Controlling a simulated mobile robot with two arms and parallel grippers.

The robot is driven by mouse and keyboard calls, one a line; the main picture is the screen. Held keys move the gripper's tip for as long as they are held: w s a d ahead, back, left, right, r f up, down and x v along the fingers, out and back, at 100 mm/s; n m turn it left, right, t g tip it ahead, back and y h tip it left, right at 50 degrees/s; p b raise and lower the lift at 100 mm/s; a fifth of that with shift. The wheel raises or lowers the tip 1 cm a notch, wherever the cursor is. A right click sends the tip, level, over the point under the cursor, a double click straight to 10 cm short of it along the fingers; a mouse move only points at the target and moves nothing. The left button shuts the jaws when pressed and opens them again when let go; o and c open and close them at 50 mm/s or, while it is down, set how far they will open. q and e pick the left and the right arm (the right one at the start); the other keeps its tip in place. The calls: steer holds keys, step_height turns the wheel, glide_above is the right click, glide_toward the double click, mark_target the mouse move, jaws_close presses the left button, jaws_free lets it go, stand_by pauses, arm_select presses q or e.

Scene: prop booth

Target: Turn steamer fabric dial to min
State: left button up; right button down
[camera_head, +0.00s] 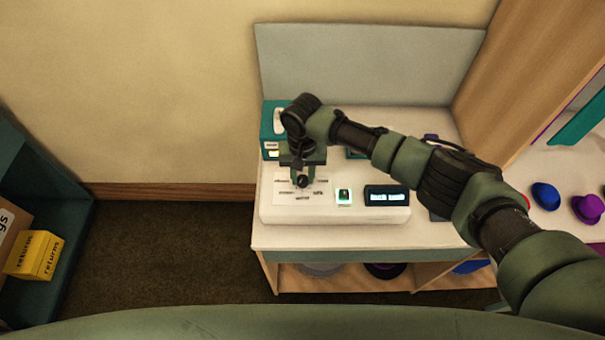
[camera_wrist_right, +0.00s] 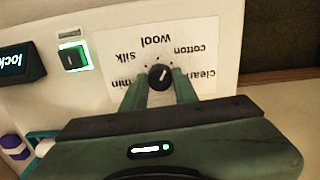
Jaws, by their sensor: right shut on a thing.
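The steamer's fabric dial is a small round black knob (camera_head: 303,181) on a white label plate (camera_head: 318,193) on the front of the white steamer panel. In the right wrist view the dial (camera_wrist_right: 160,77) has a pale pointer line, slanting toward the upper right. The words min, silk, wool, cotton and a partly hidden "clean" surround it, upside down. Min (camera_wrist_right: 133,83) is at the dial's lower left there. My right gripper (camera_wrist_right: 160,84) is shut on the dial, one green finger on each side. My left gripper is not in view.
A lit green square switch (camera_head: 344,196) and a dark lit display (camera_head: 387,196) sit right of the label. A teal and white box (camera_head: 273,130) stands behind, left of my arm. Hats (camera_head: 545,196) lie at far right. A yellow returns box (camera_head: 35,256) is at far left.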

steer(key=n, duration=0.3)
steer(key=shift+n, duration=0.4)
steer(key=n, duration=0.3)
steer(key=shift+n, duration=0.3)
steer(key=n, duration=1.2)
steer(key=shift+n, duration=0.3)
steer(key=n+b, duration=0.1)
steer(key=n, duration=0.5)
steer(key=shift+r+n, duration=0.1)
steer(key=shift+n, duration=0.2)
steer(key=c, duration=1.1)
jaws_free()
